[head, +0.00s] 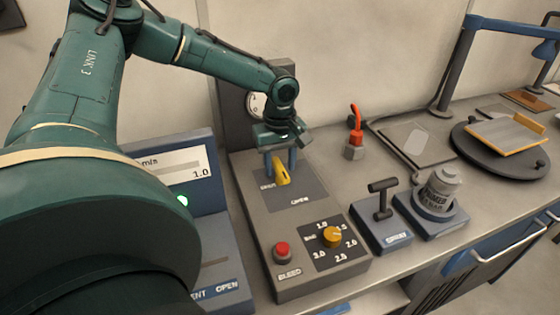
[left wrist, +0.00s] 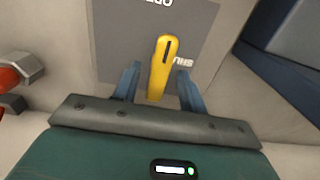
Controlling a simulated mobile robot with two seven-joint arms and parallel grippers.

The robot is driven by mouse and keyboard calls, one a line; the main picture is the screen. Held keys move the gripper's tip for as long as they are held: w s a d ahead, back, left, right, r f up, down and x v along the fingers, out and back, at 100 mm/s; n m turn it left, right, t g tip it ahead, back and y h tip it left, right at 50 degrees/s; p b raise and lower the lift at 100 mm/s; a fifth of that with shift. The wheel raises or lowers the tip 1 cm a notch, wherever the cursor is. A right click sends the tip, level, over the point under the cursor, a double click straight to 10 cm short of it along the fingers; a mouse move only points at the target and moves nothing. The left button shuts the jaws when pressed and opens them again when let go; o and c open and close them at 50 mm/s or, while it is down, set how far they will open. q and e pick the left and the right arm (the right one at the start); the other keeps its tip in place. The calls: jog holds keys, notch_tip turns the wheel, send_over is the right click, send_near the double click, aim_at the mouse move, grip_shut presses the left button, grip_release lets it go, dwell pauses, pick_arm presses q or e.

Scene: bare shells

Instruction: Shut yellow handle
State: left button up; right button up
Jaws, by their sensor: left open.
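The yellow handle (head: 282,174) is on the dark label plate (head: 305,188) at the back of the grey control box. Its near end points toward the OPEN marking in the head view. My left gripper (head: 280,172) is over it with its fingers pointing down. In the left wrist view the yellow handle (left wrist: 163,66) lies between the two blue fingers (left wrist: 155,85), with a gap on each side. The gripper is open. Part of the SHUT marking shows beside the right finger. My right gripper is in neither view.
The box (head: 262,218) also bears a red BLEED button (head: 282,252) and an orange dial (head: 332,237). A gauge (head: 257,105) stands behind the gripper. A red-handled valve (head: 355,135), a T-handle block (head: 382,215) and a grey can (head: 440,187) stand to the right.

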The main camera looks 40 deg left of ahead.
pick_arm(q)
jog(key=shift+c, duration=0.2)
grip_shut()
dwell(0.3)
jog(key=shift+f+m+b, duration=0.1)
jog(key=shift+m+b, duration=0.2)
jog(key=shift+m, duration=0.2)
jog(key=m+b, duration=0.1)
jog(key=m, duration=0.2)
jog(key=m+b, duration=0.1)
jog(key=m, duration=0.8)
jog(key=shift+m, duration=0.4)
jog(key=m, duration=0.4)
